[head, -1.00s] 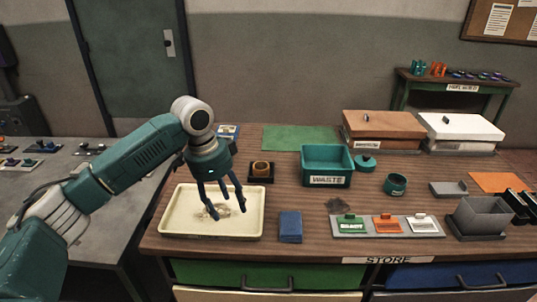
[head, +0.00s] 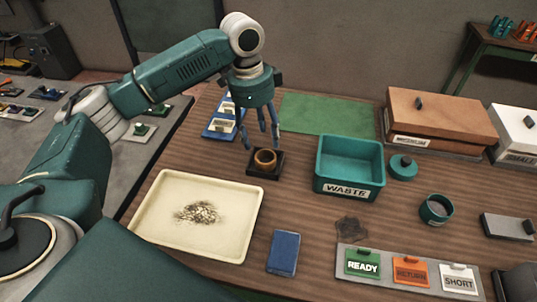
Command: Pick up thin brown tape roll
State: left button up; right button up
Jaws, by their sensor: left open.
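The thin brown tape roll (head: 265,159) sits on a small dark square base (head: 254,168) on the wooden table, left of the teal WASTE bin. My left gripper (head: 258,146) points down just above and behind the roll, with its fingers spread and nothing between them. The fingertips are close to the roll; I cannot tell whether they touch it. My right gripper does not show.
A cream tray (head: 150,228) with a pile of small bits is at front left. The teal WASTE bin (head: 350,187) stands right of the roll. A green mat (head: 325,114) lies behind. A blue block (head: 284,252) and blue-backed cards (head: 220,122) lie nearby.

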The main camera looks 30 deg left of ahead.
aim_at(265, 152)
pick_arm(q)
jog(key=f, duration=0.2)
jog(key=f+p, duration=0.1)
jog(key=f, duration=0.1)
jog(key=f+p, duration=0.1)
jog(key=f, duration=0.1)
jog(key=shift+w+d+f, duration=0.2)
jog(key=shift+d+f, duration=0.2)
jog(key=shift+f, duration=0.3)
jog(key=c, duration=0.8)
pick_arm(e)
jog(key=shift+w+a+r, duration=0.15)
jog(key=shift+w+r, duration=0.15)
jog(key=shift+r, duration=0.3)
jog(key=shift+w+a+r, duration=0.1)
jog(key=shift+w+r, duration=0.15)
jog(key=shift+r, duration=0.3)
pick_arm(q)
jog(key=shift+r, duration=0.1)
notch_tip(265, 152, up, 23)
jog(key=shift+f+p, duration=0.1)
jog(key=shift+p, duration=1)
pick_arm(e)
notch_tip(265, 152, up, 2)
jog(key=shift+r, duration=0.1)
pick_arm(q)
jog(key=shift+w+d, duration=0.1)
